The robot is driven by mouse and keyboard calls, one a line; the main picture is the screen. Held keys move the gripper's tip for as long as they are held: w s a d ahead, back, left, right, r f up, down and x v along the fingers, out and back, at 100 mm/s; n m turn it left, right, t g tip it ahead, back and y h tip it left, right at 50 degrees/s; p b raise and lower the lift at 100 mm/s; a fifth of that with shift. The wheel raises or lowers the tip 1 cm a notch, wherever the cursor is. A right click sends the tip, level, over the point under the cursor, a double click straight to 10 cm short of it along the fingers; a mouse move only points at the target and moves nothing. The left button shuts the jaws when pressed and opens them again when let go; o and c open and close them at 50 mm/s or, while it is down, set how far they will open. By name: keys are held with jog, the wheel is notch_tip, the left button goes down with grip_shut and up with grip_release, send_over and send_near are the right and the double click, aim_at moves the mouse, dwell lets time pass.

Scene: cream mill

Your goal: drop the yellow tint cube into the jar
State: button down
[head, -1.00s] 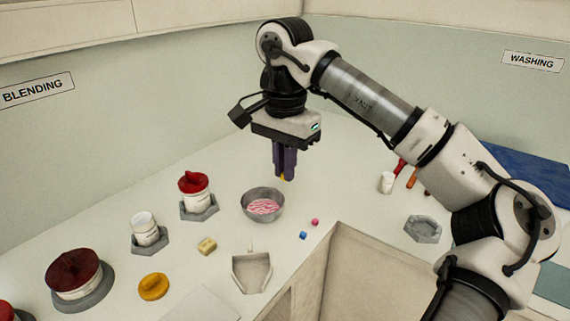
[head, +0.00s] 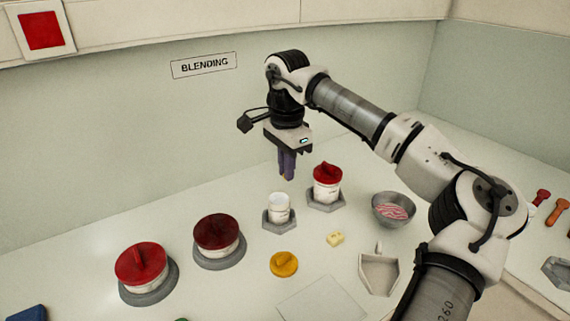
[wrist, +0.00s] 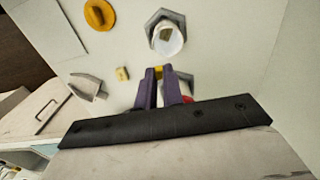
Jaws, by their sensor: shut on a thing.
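My gripper (head: 288,176) is shut on the yellow tint cube (wrist: 158,72), which shows between the purple fingertips in the wrist view. In the head view the cube cannot be made out. The open white jar (head: 279,207) stands upright in a grey hexagonal holder (head: 281,225), below my gripper in the head view. In the wrist view the jar (wrist: 158,46) lies just beyond the fingertips, with something brownish showing inside its mouth. The gripper is apart from the jar and above the counter.
A red-lidded jar (head: 327,187) stands right of the open jar, partly hidden by my gripper in the wrist view. A metal bowl (head: 393,208) with pink streaks is farther right. A yellow lid (head: 284,264), a pale yellow block (head: 335,239) and a scoop (head: 379,272) lie in front.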

jog(key=shift+a+f+b, duration=0.1)
jog(key=shift+f+b, duration=0.2)
jog(key=shift+f, duration=0.1)
notch_tip(320, 180, down, 5)
jog(key=b, duration=0.4)
jog(key=shift+f, duration=0.15)
jog(key=c, duration=1.5)
grip_release()
jog(key=shift+o, duration=0.2)
notch_tip(320, 180, up, 14)
jog(key=shift+f+b, duration=0.1)
jog(key=shift+b, duration=0.2)
